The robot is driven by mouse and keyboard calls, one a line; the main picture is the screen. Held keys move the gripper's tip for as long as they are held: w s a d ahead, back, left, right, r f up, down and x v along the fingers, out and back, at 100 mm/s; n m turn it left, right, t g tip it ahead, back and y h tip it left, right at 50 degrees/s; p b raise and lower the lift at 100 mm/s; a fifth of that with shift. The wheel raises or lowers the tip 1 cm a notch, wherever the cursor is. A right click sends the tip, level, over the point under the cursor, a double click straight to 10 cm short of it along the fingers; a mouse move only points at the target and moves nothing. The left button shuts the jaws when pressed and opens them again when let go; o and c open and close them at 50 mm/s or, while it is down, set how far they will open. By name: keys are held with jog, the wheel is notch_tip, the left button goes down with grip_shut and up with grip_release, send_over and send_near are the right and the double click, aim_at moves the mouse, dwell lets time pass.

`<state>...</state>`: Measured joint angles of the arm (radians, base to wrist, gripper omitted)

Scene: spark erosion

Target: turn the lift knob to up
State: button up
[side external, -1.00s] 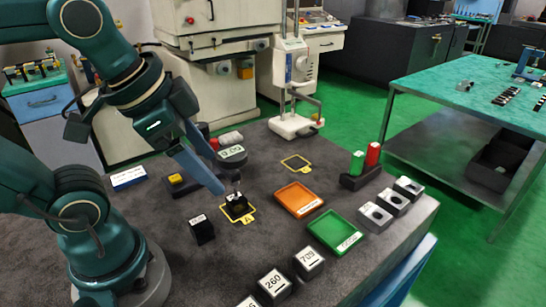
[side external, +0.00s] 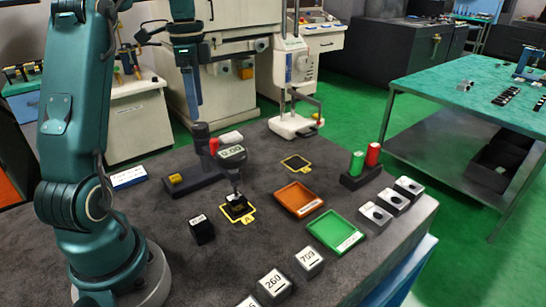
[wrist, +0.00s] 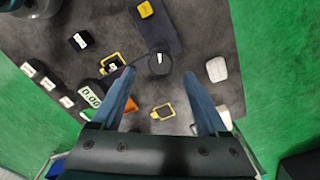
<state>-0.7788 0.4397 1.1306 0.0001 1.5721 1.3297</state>
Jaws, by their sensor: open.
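The measuring stand has a dark base (side external: 195,183) with a yellow button (side external: 176,178), a dark post and a display (side external: 231,153) reading 0.00. A dark round knob with a white mark (wrist: 159,60) tops the post in the wrist view; I take it for the lift knob. In the side view the post top (side external: 201,130) shows, but the mark cannot be read. My gripper (side external: 195,117) points down above the post, apparently clear of it. In the wrist view its open fingers (wrist: 159,76) are wide apart, with the knob showing between the tips.
A dark block on yellow-framed pad A (side external: 238,208) sits under the stand's probe. A white rounded object (side external: 230,138) stands behind the stand. Orange (side external: 299,199) and green (side external: 335,231) trays and several numbered blocks lie to the right and front.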

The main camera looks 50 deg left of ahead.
aim_at(199, 125)
jog(key=shift+s+f, duration=0.1)
jog(key=shift+f, duration=2.45)
jog(key=shift+c, duration=0.4)
grip_shut()
